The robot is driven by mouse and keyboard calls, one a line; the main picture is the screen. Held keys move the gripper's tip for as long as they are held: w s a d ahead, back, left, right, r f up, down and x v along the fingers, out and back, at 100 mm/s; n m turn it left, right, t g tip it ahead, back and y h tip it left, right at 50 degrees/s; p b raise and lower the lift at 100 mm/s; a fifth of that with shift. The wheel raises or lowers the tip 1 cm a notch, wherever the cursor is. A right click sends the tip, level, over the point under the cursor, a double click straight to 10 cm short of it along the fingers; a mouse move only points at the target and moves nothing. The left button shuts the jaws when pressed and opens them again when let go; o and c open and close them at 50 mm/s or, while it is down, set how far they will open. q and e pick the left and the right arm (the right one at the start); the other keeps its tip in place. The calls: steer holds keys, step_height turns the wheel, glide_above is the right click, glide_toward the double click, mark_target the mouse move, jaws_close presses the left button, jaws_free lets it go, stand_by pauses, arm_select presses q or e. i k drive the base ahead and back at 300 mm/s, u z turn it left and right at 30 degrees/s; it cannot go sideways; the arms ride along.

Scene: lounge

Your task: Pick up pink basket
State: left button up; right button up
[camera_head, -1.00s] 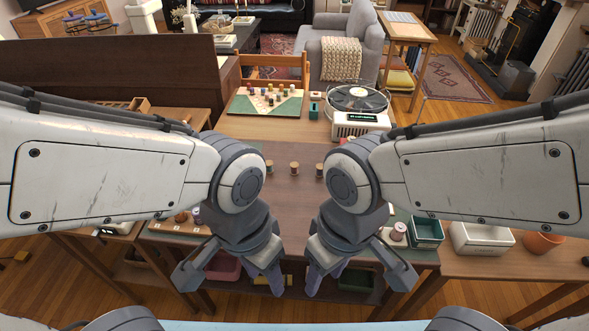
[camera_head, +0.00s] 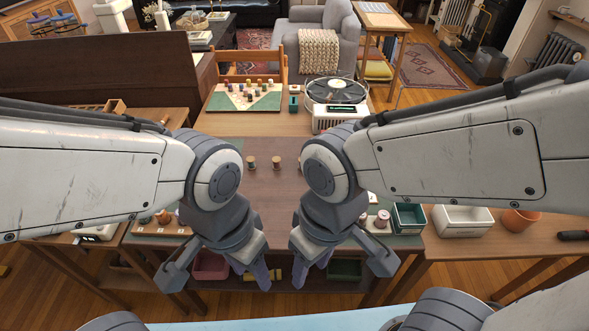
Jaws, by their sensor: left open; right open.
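The pink basket (camera_head: 210,265) sits on the lower shelf of the dark table, low in the head view. It shows between the fingers of my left gripper (camera_head: 220,273), which partly hides it. My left gripper is open and points down above the table's near edge. I cannot tell its height over the basket, but it holds nothing. My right gripper (camera_head: 341,264) is open and empty to the right, in front of a green basket (camera_head: 345,269) on the same shelf.
The dark tabletop (camera_head: 265,205) carries spools and a teal box (camera_head: 408,217). A white bin (camera_head: 462,220) and a terracotta pot (camera_head: 520,219) stand on a side table to the right. A record player (camera_head: 337,95) and a board game (camera_head: 245,96) are further back.

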mark_target(207, 266)
steer(key=z, duration=2.05)
steer(key=k, duration=0.4)
steer(key=u, duration=3)
